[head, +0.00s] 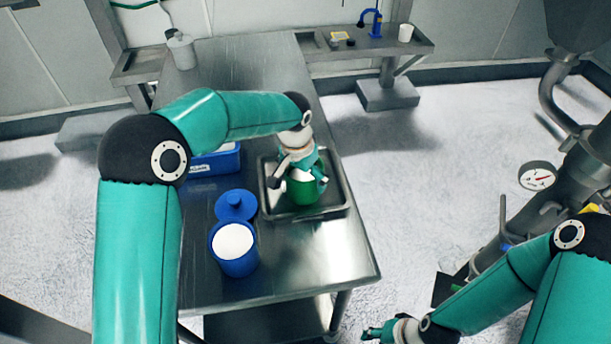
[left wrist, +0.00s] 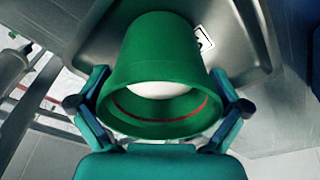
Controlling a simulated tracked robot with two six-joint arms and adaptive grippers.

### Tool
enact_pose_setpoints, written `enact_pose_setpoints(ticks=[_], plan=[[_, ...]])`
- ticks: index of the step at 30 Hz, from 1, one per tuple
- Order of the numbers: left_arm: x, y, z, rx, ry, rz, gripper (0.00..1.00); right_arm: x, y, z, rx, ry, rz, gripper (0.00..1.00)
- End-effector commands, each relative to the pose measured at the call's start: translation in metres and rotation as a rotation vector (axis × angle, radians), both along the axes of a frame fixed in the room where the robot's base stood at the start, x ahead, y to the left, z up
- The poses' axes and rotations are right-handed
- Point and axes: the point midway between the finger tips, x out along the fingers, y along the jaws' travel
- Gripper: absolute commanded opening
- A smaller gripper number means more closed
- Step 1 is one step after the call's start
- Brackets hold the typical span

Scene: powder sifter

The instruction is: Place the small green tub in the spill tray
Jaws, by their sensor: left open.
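The small green tub (head: 308,196) appears to stand upright inside the grey metal spill tray (head: 345,208) on the bench. In the left wrist view the tub (left wrist: 165,45) shows white contents and a red line inside its rim, and the tray (left wrist: 262,35) lies behind it. My left gripper (head: 301,177) is over the tub and partly hides it. In the left wrist view its open fingers (left wrist: 160,106) are on either side of the tub's rim; whether they touch it is unclear. My right gripper (head: 372,333) is low at the bottom edge, away from the bench, its jaws too small to judge.
A blue tub (head: 236,262) with white contents stands left of the tray, with a blue lid (head: 236,205) behind it. A blue box (head: 217,160) lies partly behind my left arm. The bench's front right (head: 320,255) is clear. Metal pipework (head: 570,150) stands at right.

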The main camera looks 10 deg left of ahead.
Motion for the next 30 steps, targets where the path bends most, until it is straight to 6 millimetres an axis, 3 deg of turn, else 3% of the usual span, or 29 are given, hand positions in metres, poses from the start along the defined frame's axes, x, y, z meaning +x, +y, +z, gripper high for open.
enact_pose_setpoints(ticks=[8, 21, 30], plan=[[-0.001, 0.0, 0.015, 0.0, -0.003, 0.0, 1.0, 0.0, 0.0, -0.002, 0.0, 0.0, 0.0, 0.4], [-0.013, 0.005, 0.097, -0.001, -0.004, -0.002, 1.0, 0.0, 0.0, -0.009, 0.0, 0.0, 0.0, 0.4], [-0.016, 0.006, 0.12, 0.0, -0.001, -0.002, 1.0, 0.0, 0.0, -0.01, 0.0, 0.0, 0.0, 0.4]])
